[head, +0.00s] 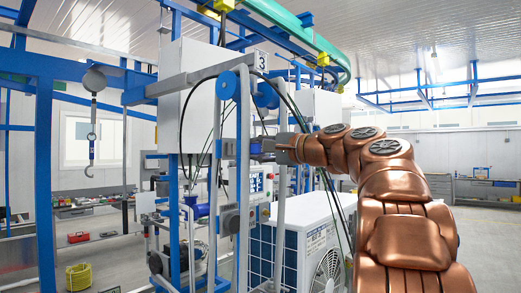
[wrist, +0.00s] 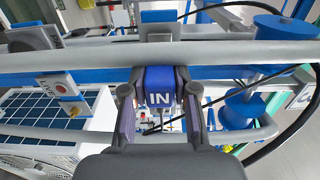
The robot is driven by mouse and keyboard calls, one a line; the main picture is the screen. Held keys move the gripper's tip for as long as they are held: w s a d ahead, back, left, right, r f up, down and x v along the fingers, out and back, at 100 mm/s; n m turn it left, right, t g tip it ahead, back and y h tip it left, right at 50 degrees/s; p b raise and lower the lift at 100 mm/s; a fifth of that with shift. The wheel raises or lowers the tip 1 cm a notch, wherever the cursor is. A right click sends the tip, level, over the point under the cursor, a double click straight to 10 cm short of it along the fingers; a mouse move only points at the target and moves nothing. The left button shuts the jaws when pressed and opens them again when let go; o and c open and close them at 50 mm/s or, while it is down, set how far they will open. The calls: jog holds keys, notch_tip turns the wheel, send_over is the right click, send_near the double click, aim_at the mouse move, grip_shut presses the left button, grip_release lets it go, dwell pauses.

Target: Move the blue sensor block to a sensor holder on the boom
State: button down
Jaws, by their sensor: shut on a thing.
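The blue sensor block (wrist: 159,88), marked "IN" in white, sits between the two fingers of my gripper (wrist: 160,105) in the wrist view. My gripper is shut on it. The grey boom (head: 203,75) with a "3" sign is above and left of my gripper. No sensor holder is clearly distinguishable.
Upright grey tubes (head: 280,200) and black and green hoses hang close around my gripper. A white unit with a fan (head: 310,245) stands below. A blue spool (wrist: 240,108) is close on the right in the wrist view. A hook (head: 91,135) hangs at left.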

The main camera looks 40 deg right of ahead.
aim_at(244, 149)
jog(key=shift+x, duration=2.05)
jog(key=shift+a+p, duration=0.15)
jog(key=shift+p, duration=0.3)
dwell(0.6)
jog(key=shift+w, duration=0.45)
dwell(0.5)
jog(key=c, duration=0.8)
grip_release()
jog(key=v, duration=1.2)
